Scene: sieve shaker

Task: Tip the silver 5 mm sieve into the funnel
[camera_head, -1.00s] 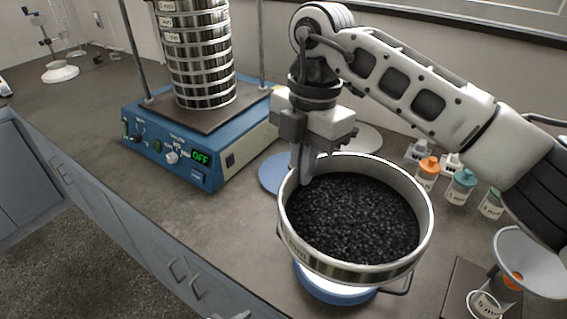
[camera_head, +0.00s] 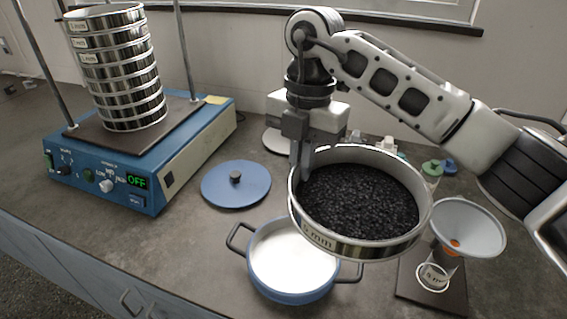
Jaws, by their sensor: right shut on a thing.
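The silver 5 mm sieve (camera_head: 345,247) is full of dark granules and hangs in the air, roughly level. My right gripper (camera_head: 303,165) is shut on its left rim. The white funnel (camera_head: 470,228) stands to the right of the sieve over a bottle labelled 5 mm (camera_head: 436,274) on a dark base plate. The sieve's right edge is close to the funnel in the picture, with its contents still inside. My left gripper is not in view.
A blue pot (camera_head: 290,272) with two handles stands below left of the sieve. Its blue lid (camera_head: 236,184) lies behind it. The blue shaker (camera_head: 150,150), reading OFF, carries a sieve stack (camera_head: 125,75). Small capped bottles (camera_head: 432,172) stand behind the sieve.

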